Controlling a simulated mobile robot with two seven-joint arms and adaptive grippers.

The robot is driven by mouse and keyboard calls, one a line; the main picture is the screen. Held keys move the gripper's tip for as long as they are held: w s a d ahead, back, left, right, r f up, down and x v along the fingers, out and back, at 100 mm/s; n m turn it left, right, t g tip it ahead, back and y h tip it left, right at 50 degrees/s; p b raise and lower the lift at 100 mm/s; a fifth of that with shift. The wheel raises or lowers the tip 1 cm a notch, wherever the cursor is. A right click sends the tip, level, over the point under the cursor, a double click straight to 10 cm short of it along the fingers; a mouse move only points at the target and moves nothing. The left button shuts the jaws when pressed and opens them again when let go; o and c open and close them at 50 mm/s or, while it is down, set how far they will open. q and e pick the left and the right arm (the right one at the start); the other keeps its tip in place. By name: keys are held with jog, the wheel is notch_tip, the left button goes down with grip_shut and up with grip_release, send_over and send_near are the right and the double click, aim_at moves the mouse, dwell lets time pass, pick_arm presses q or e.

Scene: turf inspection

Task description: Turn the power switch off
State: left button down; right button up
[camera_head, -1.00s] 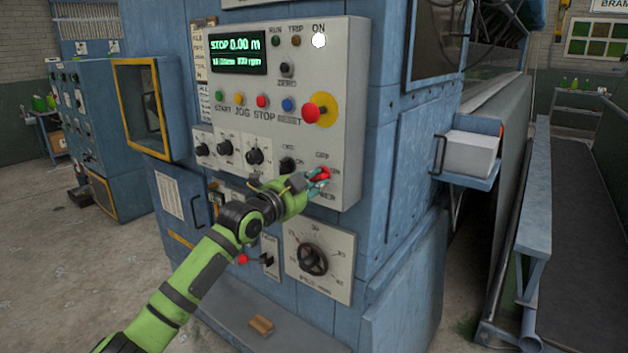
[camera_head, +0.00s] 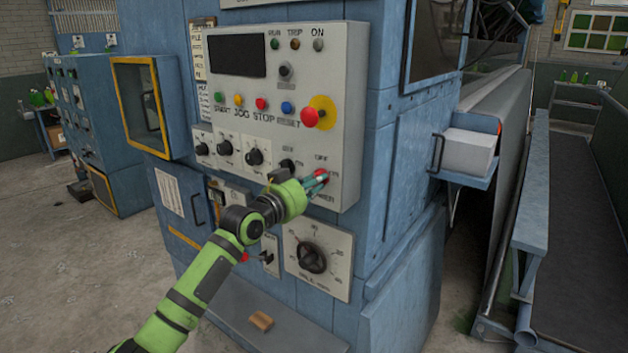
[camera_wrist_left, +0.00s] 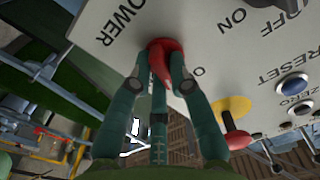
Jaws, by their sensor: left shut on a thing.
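The red power switch (camera_head: 321,174) is at the lower right of the grey control panel (camera_head: 345,100). My left gripper (camera_head: 318,181) is at the switch with its fingers closed around it. The display (camera_head: 238,56) at the panel's top left is dark, and the ON lamp (camera_head: 318,45) is unlit. The fingers partly hide the switch in the head view. My right gripper is not in view.
A red emergency button on a yellow plate (camera_head: 320,113) sits above the switch. A black rotary dial (camera_head: 312,257) is below. A blue tray with white paper (camera_head: 468,154) juts out at the right. A small wooden block (camera_head: 261,321) lies on the lower ledge.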

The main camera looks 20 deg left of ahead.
pick_arm(q)
jog(key=shift+r+n+p, duration=0.1)
jog(key=shift+n+p, duration=0.3)
jog(key=shift+n, duration=1.1)
jog(key=c, duration=1.1)
grip_release()
jog(key=shift+c, duration=0.2)
jog(key=v, duration=1.2)
